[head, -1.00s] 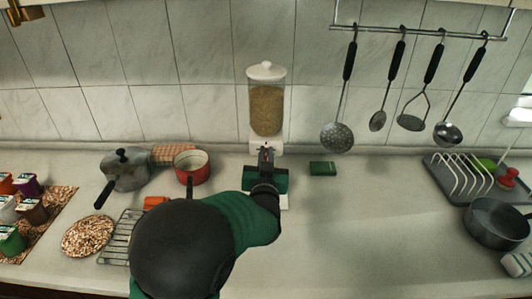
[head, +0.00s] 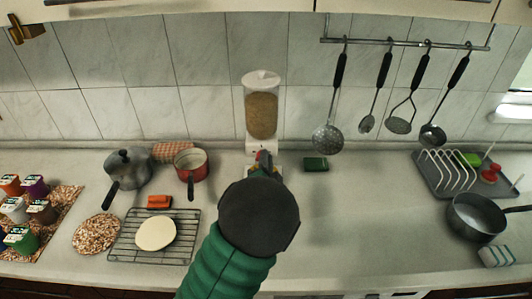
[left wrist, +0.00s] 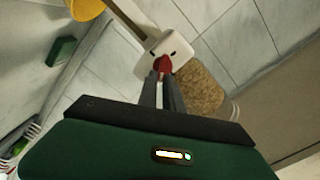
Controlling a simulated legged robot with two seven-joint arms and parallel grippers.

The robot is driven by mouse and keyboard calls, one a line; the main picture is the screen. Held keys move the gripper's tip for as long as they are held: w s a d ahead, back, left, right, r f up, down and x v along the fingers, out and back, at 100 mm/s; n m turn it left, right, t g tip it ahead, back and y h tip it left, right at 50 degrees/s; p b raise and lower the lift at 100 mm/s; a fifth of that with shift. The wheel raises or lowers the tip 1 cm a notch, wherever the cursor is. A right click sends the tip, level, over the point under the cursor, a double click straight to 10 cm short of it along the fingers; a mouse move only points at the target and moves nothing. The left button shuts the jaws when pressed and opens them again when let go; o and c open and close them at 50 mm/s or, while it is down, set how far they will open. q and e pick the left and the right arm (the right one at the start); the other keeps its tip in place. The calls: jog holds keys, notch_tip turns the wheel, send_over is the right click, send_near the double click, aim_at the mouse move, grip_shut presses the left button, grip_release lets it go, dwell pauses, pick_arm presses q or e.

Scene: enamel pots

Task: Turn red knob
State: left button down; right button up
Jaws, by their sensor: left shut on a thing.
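The red knob (left wrist: 163,65) sits on the front of the white spout housing (left wrist: 160,48) of a dispenser. In the left wrist view my left gripper's (left wrist: 161,76) two dark fingers are closed on the knob. In the head view the dispenser (head: 262,105) stands upright against the tiled wall, its clear jar filled with tan grains. There, a bit of the red knob (head: 258,156) shows at the tip of my left gripper (head: 263,160). My arm hides the dispenser's lower part. My right gripper is not in view.
A red pot (head: 191,165), a grey pot (head: 128,168) and a wire rack (head: 185,244) lie left. A green block (head: 316,164) lies right of the dispenser. A dark pan (head: 476,217) is far right. The right-middle counter is clear. A yellow object (left wrist: 86,8) shows at the wrist view's edge.

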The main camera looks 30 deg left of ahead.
pick_arm(q)
jog(key=shift+f+m+p, duration=0.15)
jog(key=shift+m+p, duration=0.85)
jog(key=shift+m, duration=0.5)
jog(key=shift+f+m+p, duration=0.1)
jog(key=shift+m+p, duration=0.85)
jog(key=shift+m, duration=0.55)
jog(key=shift+w+a, duration=0.1)
jog(key=c, duration=1.5)
grip_release()
jog(key=shift+r, duration=0.1)
jog(key=shift+f, duration=0.25)
